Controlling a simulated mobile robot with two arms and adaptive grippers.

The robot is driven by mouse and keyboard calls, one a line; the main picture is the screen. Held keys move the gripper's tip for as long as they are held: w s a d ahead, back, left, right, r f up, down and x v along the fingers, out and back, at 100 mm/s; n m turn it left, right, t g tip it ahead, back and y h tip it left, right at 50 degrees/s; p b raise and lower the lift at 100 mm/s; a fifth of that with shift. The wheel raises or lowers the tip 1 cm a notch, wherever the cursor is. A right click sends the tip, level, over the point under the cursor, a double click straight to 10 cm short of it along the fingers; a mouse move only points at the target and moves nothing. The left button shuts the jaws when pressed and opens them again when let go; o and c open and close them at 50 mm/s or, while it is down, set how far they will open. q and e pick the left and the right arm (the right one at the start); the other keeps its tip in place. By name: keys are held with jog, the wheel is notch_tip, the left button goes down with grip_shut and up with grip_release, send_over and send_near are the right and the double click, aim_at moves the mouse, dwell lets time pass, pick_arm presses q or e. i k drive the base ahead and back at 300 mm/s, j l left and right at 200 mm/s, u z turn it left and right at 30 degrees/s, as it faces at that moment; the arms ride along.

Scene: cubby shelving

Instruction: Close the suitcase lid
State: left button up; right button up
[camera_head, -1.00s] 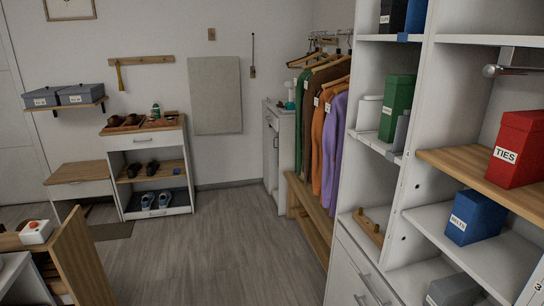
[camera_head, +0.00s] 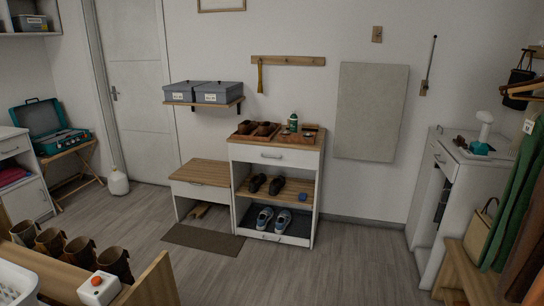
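The teal suitcase (camera_head: 58,140) lies on a wooden folding stand (camera_head: 78,168) at the far left, against the back wall. Its lid (camera_head: 40,118) is open and stands upright, leaning towards the wall. The inside of the suitcase looks dark at this distance, and its contents cannot be made out. Neither of my grippers is in view.
Open floor (camera_head: 225,270) lies ahead.

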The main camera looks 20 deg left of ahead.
aim_at(45, 117)
jog(key=i+u, duration=0.1)
jog(key=i, duration=1)
jog(key=i+l, duration=0.2)
jog(key=i, duration=0.95)
jog(key=i+j+u, duration=0.2)
jog(key=i+u, duration=0.25)
jog(key=i+j+u, duration=0.1)
jog(key=i+u, duration=0.25)
jog(key=u, duration=0.15)
jog(key=i+u, duration=0.45)
jog(key=i+l+u, duration=0.25)
jog(key=u, duration=0.25)
jog(key=i+j+u, duration=0.25)
jog(key=i+u, duration=0.25)
jog(key=i, duration=0.5)
jog(key=i+l+u, duration=0.15)
jog(key=i+u, duration=0.35)
jog(key=i, duration=0.45)
jog(key=i+z, duration=0.1)
jog(key=i, duration=0.45)
jog(key=i+j+z, duration=0.1)
jog(key=i, duration=0.5)
jog(key=i+j+z, duration=0.15)
jog(key=i, duration=0.4)
jog(key=i+j+z, duration=0.1)
jog(key=i+j, duration=0.15)
jog(key=i, duration=0.3)
